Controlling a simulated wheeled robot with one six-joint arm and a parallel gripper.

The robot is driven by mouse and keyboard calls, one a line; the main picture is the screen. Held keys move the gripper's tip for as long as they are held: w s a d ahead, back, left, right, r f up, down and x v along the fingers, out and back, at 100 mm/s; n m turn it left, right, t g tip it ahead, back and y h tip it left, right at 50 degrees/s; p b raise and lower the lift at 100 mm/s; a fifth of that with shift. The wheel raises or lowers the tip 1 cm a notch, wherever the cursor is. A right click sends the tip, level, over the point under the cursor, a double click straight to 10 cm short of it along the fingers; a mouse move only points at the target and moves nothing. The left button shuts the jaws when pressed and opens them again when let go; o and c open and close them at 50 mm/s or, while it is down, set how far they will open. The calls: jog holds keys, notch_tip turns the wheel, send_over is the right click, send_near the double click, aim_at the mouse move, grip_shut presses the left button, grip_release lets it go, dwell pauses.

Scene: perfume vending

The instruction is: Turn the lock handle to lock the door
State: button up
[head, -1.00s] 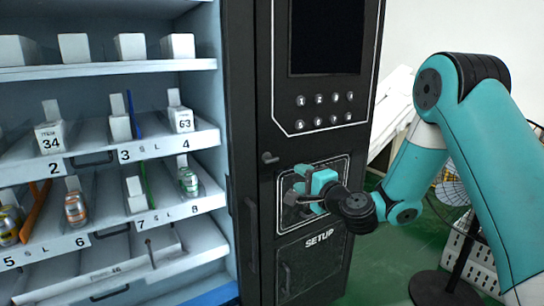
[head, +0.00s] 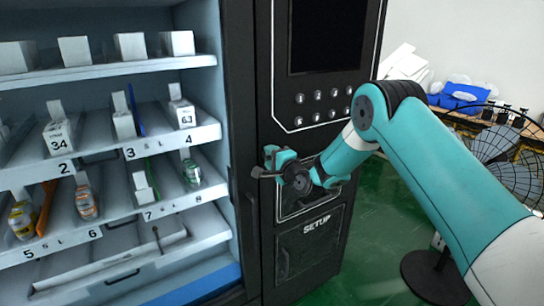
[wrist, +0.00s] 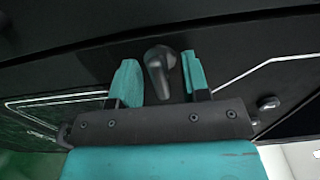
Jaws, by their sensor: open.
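The lock handle (wrist: 158,72) is a small dark lever on the black door panel. In the wrist view it lies between the two teal fingers of my gripper (wrist: 155,80), with a gap on each side. In the head view my gripper (head: 270,165) is at the left edge of the black panel, and it hides most of the handle there. My gripper is open. The black vending machine door (head: 262,228) appears flush with the front, beside the shelves.
Shelves with numbered white compartments (head: 125,150) holding boxes and cans are at the left. The keypad (head: 320,108) and dark screen are above my gripper. The SETUP panel (head: 300,250) is below. A fan (head: 495,150) stands at the right.

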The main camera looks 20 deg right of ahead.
grip_shut()
